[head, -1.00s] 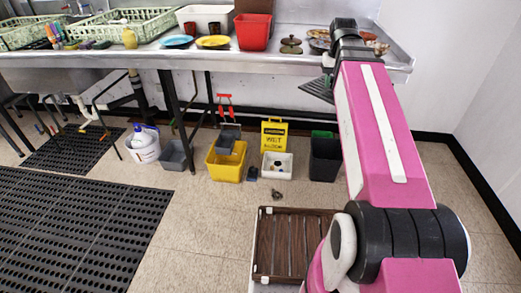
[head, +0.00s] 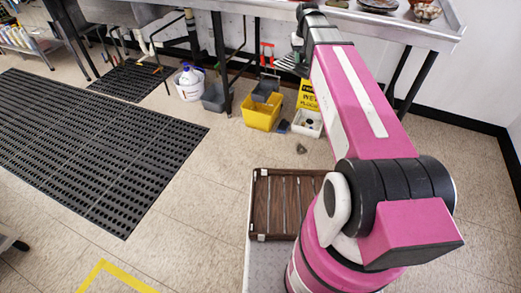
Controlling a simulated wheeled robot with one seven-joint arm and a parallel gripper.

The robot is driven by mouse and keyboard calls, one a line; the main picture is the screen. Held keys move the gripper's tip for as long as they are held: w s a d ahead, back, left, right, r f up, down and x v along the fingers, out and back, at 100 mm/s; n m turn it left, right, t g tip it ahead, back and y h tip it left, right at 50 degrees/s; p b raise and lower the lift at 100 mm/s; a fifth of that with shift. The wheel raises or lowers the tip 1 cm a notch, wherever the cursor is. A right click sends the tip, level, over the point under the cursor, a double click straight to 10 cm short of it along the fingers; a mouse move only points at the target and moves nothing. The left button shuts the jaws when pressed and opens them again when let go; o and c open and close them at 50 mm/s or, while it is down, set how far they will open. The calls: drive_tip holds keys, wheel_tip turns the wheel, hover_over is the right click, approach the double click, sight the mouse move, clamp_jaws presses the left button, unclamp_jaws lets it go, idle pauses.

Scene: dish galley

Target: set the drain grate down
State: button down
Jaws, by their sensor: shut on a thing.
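My gripper (head: 298,42) shows at the far end of my pink arm, at the upper middle of the head view. It is shut on the drain grate (head: 288,63), a small dark slatted plate. The grate hangs in the air in front of the wall below the metal counter, apart from the floor. Only part of the grate shows, and the wrist hides most of the jaws.
A brown slatted tray (head: 275,224) lies on my base. A yellow bucket (head: 260,117), a white bin (head: 308,124) and a yellow wet-floor sign (head: 308,94) stand under the metal counter (head: 395,27). A black mat (head: 95,145) covers the left floor. Open floor lies between.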

drive_tip(key=w+a+f+n, duration=0.1)
drive_tip(key=w+a+f, duration=0.25)
drive_tip(key=f, duration=0.65)
drive_tip(key=w+a+f, duration=0.3)
drive_tip(key=a+f, duration=0.2)
drive_tip(key=f, duration=0.5)
drive_tip(key=w+a+f+n, duration=0.1)
drive_tip(key=w+a+f, duration=0.25)
drive_tip(key=f, duration=0.65)
drive_tip(key=a+f, duration=0.3)
drive_tip(key=f, duration=0.5)
drive_tip(key=a+f, duration=0.3)
drive_tip(key=f, duration=0.4)
drive_tip(key=n, duration=0.2)
hover_over(261, 148)
wheel_tip(261, 148, down, 24)
drive_tip(key=shift+s+f, duration=0.1)
drive_tip(key=shift+d+f, duration=0.15)
drive_tip(key=shift+f, duration=1.8)
